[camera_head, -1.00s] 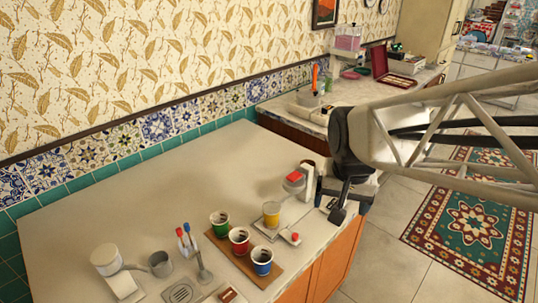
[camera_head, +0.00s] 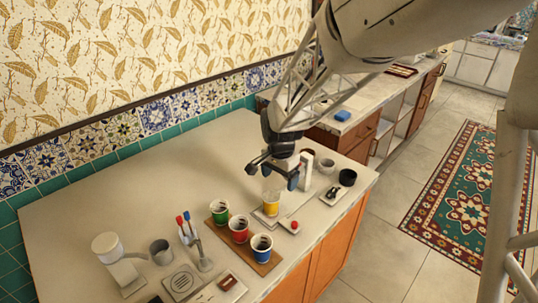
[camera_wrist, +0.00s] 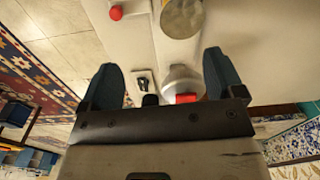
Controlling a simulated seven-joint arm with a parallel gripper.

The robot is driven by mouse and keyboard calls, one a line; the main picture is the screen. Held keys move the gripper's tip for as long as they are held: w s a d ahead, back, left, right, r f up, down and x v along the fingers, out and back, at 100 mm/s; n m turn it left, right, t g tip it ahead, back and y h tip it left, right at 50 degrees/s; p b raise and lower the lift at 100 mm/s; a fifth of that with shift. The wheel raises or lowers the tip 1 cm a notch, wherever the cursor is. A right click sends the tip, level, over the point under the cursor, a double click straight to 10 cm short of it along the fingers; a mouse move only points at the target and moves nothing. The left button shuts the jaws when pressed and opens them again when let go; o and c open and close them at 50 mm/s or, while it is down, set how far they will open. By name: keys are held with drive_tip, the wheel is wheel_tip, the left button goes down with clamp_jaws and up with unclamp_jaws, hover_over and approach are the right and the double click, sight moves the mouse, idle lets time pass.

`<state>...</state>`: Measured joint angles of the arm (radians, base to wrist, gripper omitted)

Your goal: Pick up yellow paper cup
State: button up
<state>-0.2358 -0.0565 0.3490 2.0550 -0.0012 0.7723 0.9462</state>
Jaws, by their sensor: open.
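The yellow paper cup (camera_head: 271,208) stands upright on a pale plate near the counter's front edge in the head view. Its pale upper part lies just below my gripper (camera_head: 275,174), which is open and empty. In the wrist view the cup (camera_wrist: 181,18) shows at the top edge, partly cut off and beyond the fingertips. The two blue fingers of my gripper (camera_wrist: 162,75) are spread wide there, with the cup not between them.
Green (camera_head: 219,212), red (camera_head: 239,230) and blue (camera_head: 262,248) cups stand on a brown tray left of the yellow cup. A small red-topped item (camera_head: 293,226) is close on its right.

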sight(271, 198)
drive_tip(key=shift+m, duration=0.4)
drive_tip(key=w+a+f, duration=0.2)
drive_tip(key=f, duration=0.1)
drive_tip(key=shift+w+a+f, duration=0.15)
drive_tip(key=shift+f, duration=1.3)
drive_tip(key=shift+f, duration=2.6)
drive_tip(key=c, duration=0.7)
